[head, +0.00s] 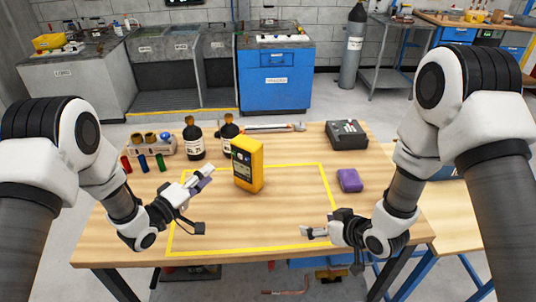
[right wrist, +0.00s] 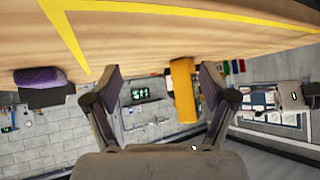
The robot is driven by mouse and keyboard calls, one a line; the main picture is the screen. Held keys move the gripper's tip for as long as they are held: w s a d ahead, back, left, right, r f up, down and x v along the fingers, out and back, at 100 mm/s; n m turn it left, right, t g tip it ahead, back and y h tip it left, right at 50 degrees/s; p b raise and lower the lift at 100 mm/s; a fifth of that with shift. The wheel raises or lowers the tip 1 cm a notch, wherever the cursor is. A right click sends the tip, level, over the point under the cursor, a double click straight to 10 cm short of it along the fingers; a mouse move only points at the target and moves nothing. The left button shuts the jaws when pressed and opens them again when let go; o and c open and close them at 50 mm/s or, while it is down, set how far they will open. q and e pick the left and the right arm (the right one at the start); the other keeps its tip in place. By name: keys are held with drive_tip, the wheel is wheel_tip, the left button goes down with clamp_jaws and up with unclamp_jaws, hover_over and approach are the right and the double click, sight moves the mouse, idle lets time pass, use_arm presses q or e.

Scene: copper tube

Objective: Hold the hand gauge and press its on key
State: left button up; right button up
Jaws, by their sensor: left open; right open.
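The hand gauge (head: 247,165) is a yellow block-shaped device with a dark face. In the right wrist view the gauge (right wrist: 183,90) shows as a yellow shape near one fingertip in the picture. My left gripper (head: 206,200) is open and empty, left of the gauge and apart from it. My right gripper (head: 328,245) is open and empty near the outline's front right corner, in front of and right of the gauge; its fingers (right wrist: 161,78) are spread in the right wrist view.
A purple block (head: 349,180) lies at the outline's right edge. Dark bottles (head: 194,140), a rack (head: 152,145) and small coloured cylinders stand at the back left. A dark case (head: 346,134) sits at the back right. The table inside the outline is otherwise clear.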

sight(246, 145)
drive_tip(key=w+a+r+y, duration=0.1)
drive_tip(key=w, duration=0.2)
drive_tip(key=w+a+r+n+t+y, duration=0.1)
drive_tip(key=w, duration=0.2)
drive_tip(key=w+a+r+t+y, duration=0.1)
drive_tip(key=w+a, duration=0.1)
drive_tip(key=w, duration=0.1)
drive_tip(key=shift+w+a+r+n, duration=0.15)
drive_tip(key=shift+r+n, duration=0.1)
drive_tip(key=shift+n, duration=0.15)
drive_tip(key=w+a+r+n+y, duration=0.2)
drive_tip(key=w+a+r+y, duration=0.1)
drive_tip(key=w+a+r+n+t+y, duration=0.1)
drive_tip(key=w+a+r+n+y, duration=0.1)
drive_tip(key=w+a+r, duration=0.2)
drive_tip(key=shift+w+a+y, duration=0.1)
drive_tip(key=shift+a+y, duration=0.1)
drive_tip(key=shift+y, duration=0.2)
drive_tip(key=shift+w+a, duration=0.15)
drive_tip(key=shift+a, duration=0.15)
drive_tip(key=x, duration=0.7)
drive_tip(key=shift+d, duration=0.15)
drive_tip(key=c, duration=1.5)
use_arm(q)
drive_tip(key=shift+c, duration=0.6)
use_arm(e)
clamp_jaws()
use_arm(q)
clamp_jaws()
